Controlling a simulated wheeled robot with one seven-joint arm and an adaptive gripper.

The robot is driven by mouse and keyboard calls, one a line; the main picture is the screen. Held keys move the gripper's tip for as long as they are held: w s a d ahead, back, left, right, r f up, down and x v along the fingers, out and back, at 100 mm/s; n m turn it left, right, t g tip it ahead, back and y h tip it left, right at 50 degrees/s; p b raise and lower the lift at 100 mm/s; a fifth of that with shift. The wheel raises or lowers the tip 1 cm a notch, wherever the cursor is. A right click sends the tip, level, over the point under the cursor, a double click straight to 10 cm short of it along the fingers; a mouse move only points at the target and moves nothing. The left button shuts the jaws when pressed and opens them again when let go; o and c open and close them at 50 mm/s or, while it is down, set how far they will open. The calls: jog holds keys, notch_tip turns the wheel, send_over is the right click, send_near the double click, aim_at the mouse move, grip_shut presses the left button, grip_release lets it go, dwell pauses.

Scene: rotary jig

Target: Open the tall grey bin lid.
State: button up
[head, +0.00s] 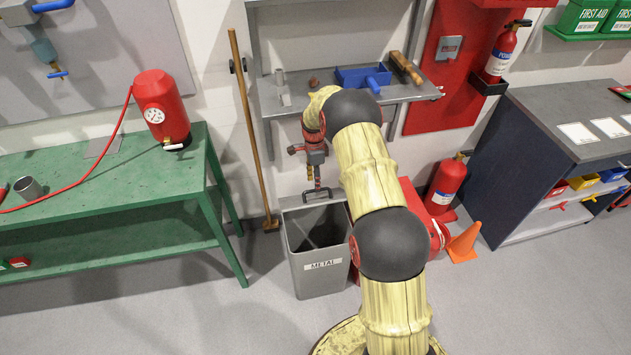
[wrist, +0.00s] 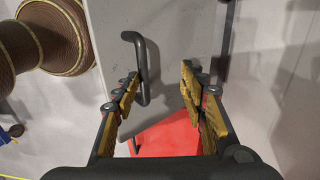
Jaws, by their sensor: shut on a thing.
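The tall grey bin (head: 318,280), labelled METAL, stands on the floor between the green bench and my arm. Its top is uncovered and its dark inside shows. My gripper (head: 316,172) is above the back of the bin, at the black handle (head: 318,193). In the wrist view, a grey panel that looks like the lid (wrist: 185,40) carries the same handle (wrist: 142,65). The lid's exact angle is hard to tell in the head view.
A wooden pole (head: 250,130) leans at the wall left of the bin. A shelf (head: 300,105) with a blue box and tools hangs above my gripper. The green bench (head: 100,165) is at left. An extinguisher (head: 447,182) and orange cone (head: 464,243) stand at right.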

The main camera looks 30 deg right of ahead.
jog(key=shift+w, duration=0.15)
notch_tip(320, 180, up, 12)
jog(key=shift+w+d, duration=0.15)
jog(key=shift+w, duration=0.15)
jog(key=shift+c, duration=0.4)
